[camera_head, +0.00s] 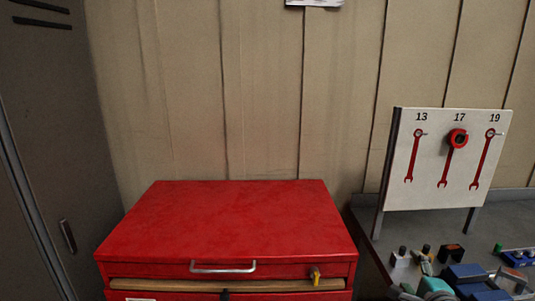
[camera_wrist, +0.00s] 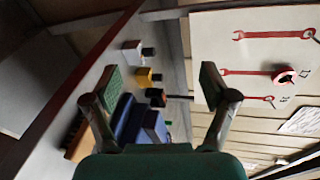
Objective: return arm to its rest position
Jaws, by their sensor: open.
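My gripper (camera_wrist: 160,85) is open in the wrist view, its two green-padded fingers spread apart with nothing held between them. Its dark green body fills the bottom of that view. The fingers point toward the workbench (camera_wrist: 75,105) and the white tool board (camera_wrist: 225,50), which look turned on their side from here. In the head view, greenish parts at the lower right, among the bench items, seem to be my gripper, but they are partly cut off by the frame edge. The rest of my arm is not clearly visible.
The tool board (camera_head: 400,190) stands on the bench at right, with red wrench shapes under 13, 17 and 19 and a red ring-like piece (camera_head: 458,138) at 17. A red tool cabinet (camera_head: 235,220) stands centre; a dark locker (camera_head: 50,120) is left.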

